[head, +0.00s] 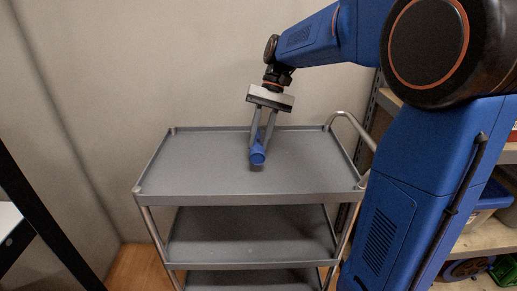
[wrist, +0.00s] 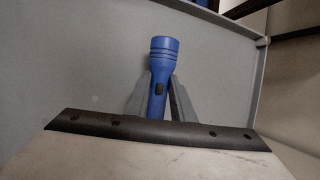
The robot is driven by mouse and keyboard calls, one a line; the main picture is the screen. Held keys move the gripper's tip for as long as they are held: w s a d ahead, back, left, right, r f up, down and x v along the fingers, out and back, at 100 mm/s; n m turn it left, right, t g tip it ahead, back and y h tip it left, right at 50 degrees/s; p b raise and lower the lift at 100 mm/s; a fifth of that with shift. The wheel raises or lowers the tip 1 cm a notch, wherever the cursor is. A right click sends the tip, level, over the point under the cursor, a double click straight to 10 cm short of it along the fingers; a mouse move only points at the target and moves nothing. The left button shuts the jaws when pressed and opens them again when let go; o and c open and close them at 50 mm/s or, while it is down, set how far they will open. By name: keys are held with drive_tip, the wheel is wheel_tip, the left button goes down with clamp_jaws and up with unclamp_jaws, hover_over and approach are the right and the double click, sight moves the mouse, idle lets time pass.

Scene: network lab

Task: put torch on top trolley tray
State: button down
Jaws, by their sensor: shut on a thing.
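A blue torch (head: 257,155) is between the fingers of my gripper (head: 260,143), over the middle of the top trolley tray (head: 205,165). My gripper is shut on the torch and reaches down from above. In the wrist view the torch (wrist: 160,75) lies between the two grey fingers (wrist: 159,100), with its wide head pointing away and a dark switch on its body. The grey tray (wrist: 80,60) fills the background there. I cannot tell whether the torch touches the tray surface or is just above it.
The trolley has lower shelves (head: 250,225) and a curved metal handle (head: 352,125) at the right. The top tray is otherwise clear, with a raised rim. A wall stands behind it. A shelf unit with a blue bin (head: 490,200) is at the right.

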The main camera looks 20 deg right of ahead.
drive_tip(key=shift+f, duration=1.55)
drive_tip(key=shift+s+f, duration=0.1)
drive_tip(key=shift+f, duration=0.3)
drive_tip(key=c, duration=1.6)
unclamp_jaws()
drive_tip(key=shift+o, duration=0.3)
drive_tip(key=shift+s+f, duration=0.1)
drive_tip(key=shift+r, duration=0.25)
drive_tip(key=v, duration=1.2)
drive_tip(key=shift+r, duration=0.25)
